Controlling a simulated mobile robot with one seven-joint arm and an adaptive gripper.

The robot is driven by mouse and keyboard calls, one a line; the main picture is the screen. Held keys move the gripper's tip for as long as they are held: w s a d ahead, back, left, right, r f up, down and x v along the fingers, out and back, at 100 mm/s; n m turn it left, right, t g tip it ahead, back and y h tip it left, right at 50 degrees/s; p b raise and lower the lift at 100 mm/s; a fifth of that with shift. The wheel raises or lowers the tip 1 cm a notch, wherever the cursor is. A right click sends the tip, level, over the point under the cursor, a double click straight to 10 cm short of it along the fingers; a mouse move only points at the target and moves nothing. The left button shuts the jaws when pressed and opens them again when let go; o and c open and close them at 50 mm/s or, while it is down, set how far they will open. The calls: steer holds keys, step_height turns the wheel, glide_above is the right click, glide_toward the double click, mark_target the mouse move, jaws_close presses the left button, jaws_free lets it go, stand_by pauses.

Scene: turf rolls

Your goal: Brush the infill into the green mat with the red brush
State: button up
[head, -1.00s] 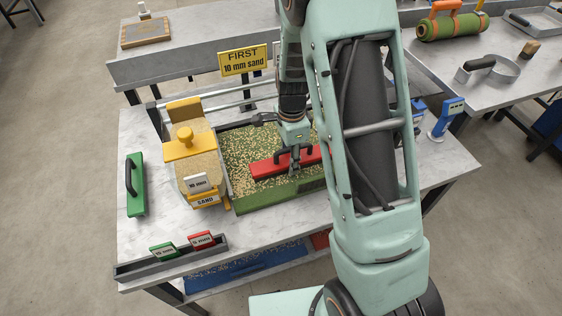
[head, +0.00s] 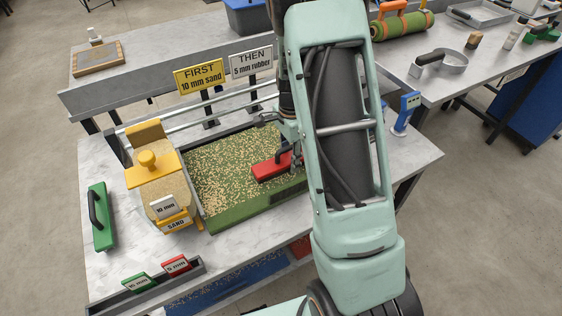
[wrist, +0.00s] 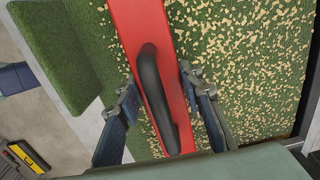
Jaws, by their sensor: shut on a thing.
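The red brush (head: 268,168) lies on the right part of the green mat (head: 252,205), its right end hidden behind my arm. In the wrist view the brush is a red bar (wrist: 140,22) with a black handle (wrist: 153,85). My gripper (wrist: 157,88) is shut on the brush, one finger on each side of the handle. Tan infill granules (head: 225,165) are scattered over the mat's top. In the wrist view they lie thick right of the brush; the turf to its left looks mostly bare.
A yellow sand spreader (head: 150,160) stands at the mat's left. A green brush (head: 102,216) lies further left. Signs reading FIRST 10 mm sand (head: 200,75) and THEN 5 mm rubber (head: 251,64) stand behind. A grey tray (head: 190,282) with tags runs along the front.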

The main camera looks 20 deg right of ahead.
steer(key=shift+w+d, duration=0.1)
steer(key=shift+d, duration=0.55)
steer(key=shift+s+a, duration=0.15)
steer(key=shift+a, duration=0.65)
steer(key=shift+s+a, duration=0.15)
steer(key=shift+a, duration=0.65)
steer(key=shift+w+d, duration=0.2)
steer(key=shift+d, duration=0.65)
steer(key=shift+w+d, duration=0.15)
steer(key=shift+d, duration=0.65)
steer(key=shift+a, duration=0.15)
